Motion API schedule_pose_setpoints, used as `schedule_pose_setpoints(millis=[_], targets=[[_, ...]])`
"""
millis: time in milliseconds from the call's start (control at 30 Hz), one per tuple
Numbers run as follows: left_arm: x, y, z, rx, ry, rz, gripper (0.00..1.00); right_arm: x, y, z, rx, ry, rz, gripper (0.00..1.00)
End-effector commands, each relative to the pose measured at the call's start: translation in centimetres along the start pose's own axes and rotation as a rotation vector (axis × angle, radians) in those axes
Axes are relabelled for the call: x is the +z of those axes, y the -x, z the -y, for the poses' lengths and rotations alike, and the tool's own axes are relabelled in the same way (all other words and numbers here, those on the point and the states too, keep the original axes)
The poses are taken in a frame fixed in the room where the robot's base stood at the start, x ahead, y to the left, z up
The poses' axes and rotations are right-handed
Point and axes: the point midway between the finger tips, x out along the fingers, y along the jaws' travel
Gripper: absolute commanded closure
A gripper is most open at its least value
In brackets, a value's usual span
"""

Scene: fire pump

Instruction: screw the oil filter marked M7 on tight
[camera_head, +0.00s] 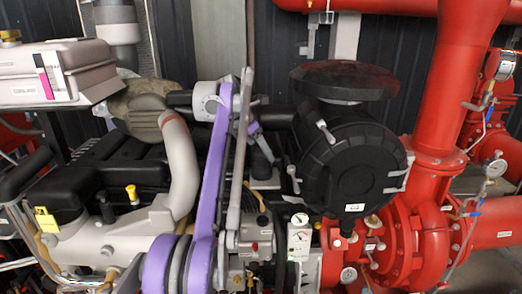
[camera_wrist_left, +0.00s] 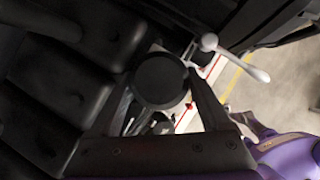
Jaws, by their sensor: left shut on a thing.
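In the left wrist view, a black round-ended cylinder, which I take to be the oil filter (camera_wrist_left: 160,82), shows end-on between the two dark fingers of my left gripper (camera_wrist_left: 160,76). The fingers are shut on its sides. No M7 mark can be read on it. In the head view my left gripper (camera_head: 266,151) is small, pointing down among dark engine parts behind my purple and grey arm. The filter cannot be made out there, and its seat and thread are hidden. My right gripper is not in view.
A large black air filter housing (camera_head: 350,165) stands right of my left gripper, with red pump pipes (camera_head: 440,120) beyond. A black ribbed engine cover (camera_head: 105,170) and a grey pipe (camera_head: 181,165) lie to the left. In the left wrist view, a white-knobbed lever (camera_wrist_left: 208,42) is close by the right finger.

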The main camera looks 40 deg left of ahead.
Motion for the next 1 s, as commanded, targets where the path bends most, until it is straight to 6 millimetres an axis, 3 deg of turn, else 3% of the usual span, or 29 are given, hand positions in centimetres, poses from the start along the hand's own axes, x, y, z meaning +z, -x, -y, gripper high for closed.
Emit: schedule_pose_setpoints(millis=[767, 800, 867, 1000], targets=[[0.05, -0.03, -0.1, -0.086, -0.15, 0.004, 1.0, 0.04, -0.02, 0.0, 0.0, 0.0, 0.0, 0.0], [0.05, -0.03, -0.09, -0.086, -0.15, 0.004, 0.12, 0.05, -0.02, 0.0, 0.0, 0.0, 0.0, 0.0], [0.04, -0.03, -0.09, -0.085, -0.15, 0.003, 0.01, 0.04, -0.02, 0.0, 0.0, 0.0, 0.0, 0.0], [0.03, -0.04, -0.08, -0.085, -0.15, 0.003, 0.0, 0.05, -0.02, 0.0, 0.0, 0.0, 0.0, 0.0]])
